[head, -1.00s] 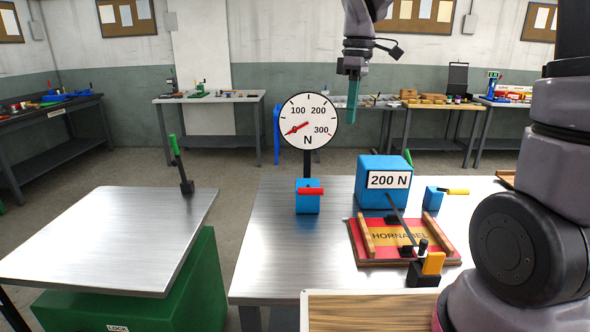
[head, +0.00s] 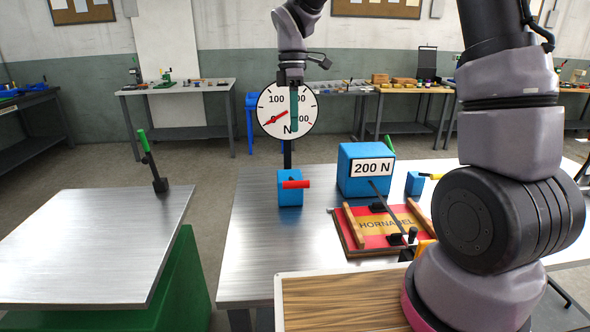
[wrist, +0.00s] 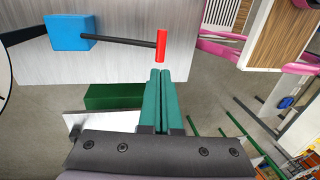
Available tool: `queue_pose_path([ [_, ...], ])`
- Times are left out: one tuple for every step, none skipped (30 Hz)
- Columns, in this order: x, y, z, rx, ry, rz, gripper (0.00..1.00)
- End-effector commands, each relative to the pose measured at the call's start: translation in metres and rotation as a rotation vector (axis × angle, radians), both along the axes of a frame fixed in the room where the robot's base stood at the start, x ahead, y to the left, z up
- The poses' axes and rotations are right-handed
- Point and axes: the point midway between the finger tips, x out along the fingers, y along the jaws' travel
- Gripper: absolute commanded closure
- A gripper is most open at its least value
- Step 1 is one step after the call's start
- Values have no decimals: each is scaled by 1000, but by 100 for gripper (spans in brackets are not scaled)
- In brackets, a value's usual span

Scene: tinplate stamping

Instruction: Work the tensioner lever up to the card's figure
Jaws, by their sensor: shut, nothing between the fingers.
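A lever with a red handle (head: 296,184) sticks out of a blue block (head: 290,195) below the round gauge (head: 268,100). The gauge's red needle points to the lower left, at the low end of the scale. The card (head: 373,168) on a larger blue box reads 200 N. My gripper (head: 294,128) is shut and empty, pointing down, and covers part of the dial's right side. In the wrist view, the shut green fingers (wrist: 160,72) show just below the red handle (wrist: 161,46), with no contact evident. The lever's dark rod (wrist: 118,41) runs to the blue block (wrist: 70,32).
A red HORNABEL tray (head: 352,248) with wooden bars and a dark lever lies right of the block. A smaller blue block (head: 414,182) with a yellow handle stands behind it. A metal table (head: 90,240) with a green-handled lever (head: 146,145) is at left.

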Motion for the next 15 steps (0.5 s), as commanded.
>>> queue_pose_path([
  [-3, 0, -9, -2, 4, 0, 100],
  [-4, 0, -14, -2, 3, 1, 100],
  [-5, -1, -22, -3, 4, 3, 100],
  [-7, -1, -29, -3, 5, 2, 100],
  [-8, -1, -35, -2, 5, 1, 100],
  [-10, -1, -44, -2, 5, 1, 100],
  [-11, -1, -50, -2, 5, 0, 100],
  [-12, -1, -57, -3, 5, 1, 100],
  [-14, -1, -66, -3, 5, 2, 100],
  [-15, -1, -72, -2, 4, 1, 100],
  [-17, -1, -78, -2, 5, 0, 100],
  [-18, 0, -85, -2, 5, 0, 100],
  [-19, 0, -91, -2, 4, 1, 100],
  [-20, 0, -95, -2, 4, 1, 100],
  [-21, 0, -101, -2, 3, 0, 100],
])
